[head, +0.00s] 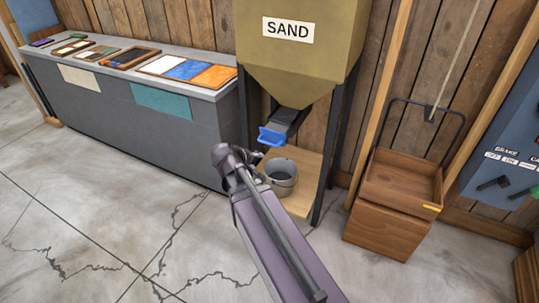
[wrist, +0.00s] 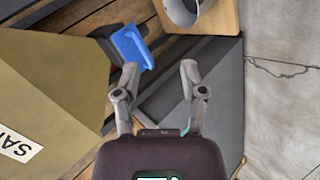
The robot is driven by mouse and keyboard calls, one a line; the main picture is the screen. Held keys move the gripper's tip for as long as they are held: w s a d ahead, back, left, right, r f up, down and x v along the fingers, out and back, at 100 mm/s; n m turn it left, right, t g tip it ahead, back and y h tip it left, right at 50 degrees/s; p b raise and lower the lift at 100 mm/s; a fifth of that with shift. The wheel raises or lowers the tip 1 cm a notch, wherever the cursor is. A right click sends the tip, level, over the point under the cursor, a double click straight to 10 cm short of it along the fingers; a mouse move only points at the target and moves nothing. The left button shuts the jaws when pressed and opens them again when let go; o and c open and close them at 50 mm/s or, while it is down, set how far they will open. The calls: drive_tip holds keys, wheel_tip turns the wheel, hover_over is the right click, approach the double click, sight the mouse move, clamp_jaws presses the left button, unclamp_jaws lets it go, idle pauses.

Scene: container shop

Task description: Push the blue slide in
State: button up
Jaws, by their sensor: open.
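The blue slide (head: 271,136) is a small blue plate at the end of the dark chute under the sand hopper (head: 300,60). It sticks out of the chute at its lower left in the head view. In the wrist view the blue slide (wrist: 132,47) lies ahead of my gripper (wrist: 158,70), close to the left fingertip. I cannot tell whether that finger touches it. My gripper is open, with nothing between its fingers. In the head view my arm covers most of the gripper, left of and below the slide.
A grey bucket (head: 281,178) stands on a wooden board (head: 300,203) below the chute. Dark legs hold the hopper on both sides. A grey counter (head: 130,110) with sample trays is at the left. A wooden cart (head: 390,212) stands at the right. The concrete floor in front is clear.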

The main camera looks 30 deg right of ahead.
sight(268, 144)
drive_tip(key=w+d+f+n+t+h+b, duration=0.1)
drive_tip(key=w+f+n+t+h+b, duration=0.2)
drive_tip(key=w+b, duration=0.4)
wheel_tip(268, 144, down, 2)
drive_tip(key=n+t+b, duration=0.1)
drive_tip(key=b, duration=0.4)
drive_tip(key=shift+d+n+t+h, duration=0.2)
drive_tip(key=shift+n+t+h, duration=0.1)
drive_tip(key=shift+t+h, duration=0.1)
drive_tip(key=shift+d, duration=0.1)
drive_tip(key=b+x, duration=0.3)
drive_tip(key=x, duration=1)
drive_tip(key=shift+w+d+f, duration=0.1)
drive_tip(key=shift+w+d, duration=0.1)
drive_tip(key=shift+d, duration=0.05)
clamp_jaws()
